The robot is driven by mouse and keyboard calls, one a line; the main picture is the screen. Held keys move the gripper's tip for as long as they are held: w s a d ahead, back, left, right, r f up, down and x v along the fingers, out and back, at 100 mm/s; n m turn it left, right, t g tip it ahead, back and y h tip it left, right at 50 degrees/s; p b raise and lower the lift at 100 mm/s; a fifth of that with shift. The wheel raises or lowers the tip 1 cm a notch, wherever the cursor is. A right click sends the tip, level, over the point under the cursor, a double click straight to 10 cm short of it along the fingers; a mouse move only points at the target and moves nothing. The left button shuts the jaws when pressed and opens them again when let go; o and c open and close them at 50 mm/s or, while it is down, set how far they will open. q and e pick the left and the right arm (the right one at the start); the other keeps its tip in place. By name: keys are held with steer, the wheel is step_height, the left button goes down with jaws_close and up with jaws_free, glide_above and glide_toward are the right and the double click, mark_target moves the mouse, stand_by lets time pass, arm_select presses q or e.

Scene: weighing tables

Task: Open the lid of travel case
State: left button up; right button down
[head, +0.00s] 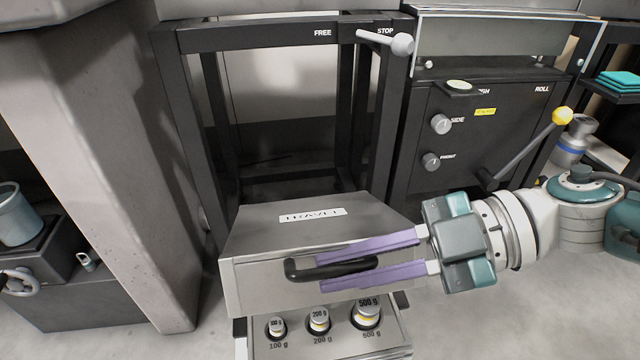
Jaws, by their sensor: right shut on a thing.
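The travel case (315,233) is a light grey box with a dark top lid and a white label reading TRAVEL. It stands in the lower middle of the head view, and its lid looks closed. A black bar handle (300,269) is on its front face. My right gripper (320,270) comes in from the right. Its two purple fingers lie above and below the handle, shut on it. My left gripper is not in view.
Below the case front, a panel (275,349) holds several weights marked 100 g, 200 g and 500 g (366,315). Behind stands a black frame marked FREE and STOP with a lever (385,41). A knobbed cabinet (470,135) with a yellow-tipped lever (562,116) is at right.

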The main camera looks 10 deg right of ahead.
steer(key=shift+w+r, duration=0.9)
steer(key=c, duration=1.2)
jaws_free()
steer(key=shift+w, duration=0.1)
steer(key=shift+o, duration=0.2)
steer(key=p+v, duration=0.2)
steer(key=v, duration=0.8)
steer(key=shift+p, duration=0.35)
